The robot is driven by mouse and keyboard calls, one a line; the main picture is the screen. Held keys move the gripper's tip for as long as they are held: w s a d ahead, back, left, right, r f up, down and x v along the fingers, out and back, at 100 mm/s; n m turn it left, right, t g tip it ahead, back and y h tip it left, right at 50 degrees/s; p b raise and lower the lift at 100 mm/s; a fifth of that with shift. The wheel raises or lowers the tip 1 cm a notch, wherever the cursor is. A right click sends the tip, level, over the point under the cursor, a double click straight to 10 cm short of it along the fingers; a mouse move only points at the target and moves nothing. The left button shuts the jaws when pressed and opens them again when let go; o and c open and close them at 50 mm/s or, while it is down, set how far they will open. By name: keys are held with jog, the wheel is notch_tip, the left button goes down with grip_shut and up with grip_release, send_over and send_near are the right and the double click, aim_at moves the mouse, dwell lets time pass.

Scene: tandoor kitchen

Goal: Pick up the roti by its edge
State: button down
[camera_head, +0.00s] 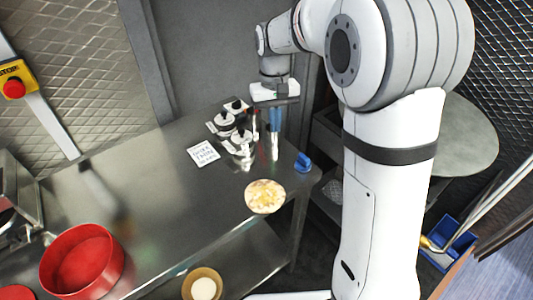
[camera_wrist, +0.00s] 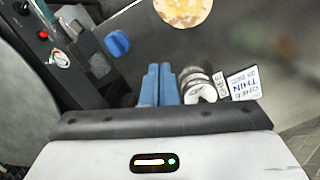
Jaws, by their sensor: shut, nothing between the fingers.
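The roti (camera_head: 265,196) is a round, pale yellow flatbread with browned patches. It lies flat at the near edge of the steel table (camera_head: 150,190), close to its right end. The wrist view shows part of it (camera_wrist: 184,9) at the top, cut off by the frame. My gripper (camera_head: 274,130) has blue fingers, pointing down over the table behind the roti. In the wrist view my gripper (camera_wrist: 158,68) has its fingers together with nothing between them. It is apart from the roti.
Shiny lidded containers (camera_head: 240,140) stand close left of my gripper, with a white printed card (camera_head: 203,154) beside them. A blue object (camera_head: 303,162) sits at the table's right end. A red pot (camera_head: 82,262) is at lower left. The tabletop between pot and roti is mostly clear.

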aim_at(271, 183)
jog(key=w+a+f+g, duration=0.1)
jog(key=w+a+f, duration=0.3)
jog(key=f, duration=0.2)
jog(key=shift+n, duration=0.3)
jog(key=x, duration=0.9)
jog(key=shift+d+f+p, duration=0.25)
jog(key=shift+p, duration=0.05)
jog(key=s, duration=0.1)
jog(key=s+p, duration=0.1)
jog(key=s, duration=0.1)
jog(key=shift+d+f, duration=0.1)
jog(key=shift+d, duration=0.3)
jog(key=shift+s+d+f, duration=0.1)
jog(key=shift+s, duration=0.3)
jog(key=shift+s, duration=0.2)
jog(key=shift+s+d+b, duration=0.2)
jog(key=shift+s, duration=0.4)
jog(key=shift+s+d+b, duration=0.2)
jog(key=shift+s, duration=0.4)
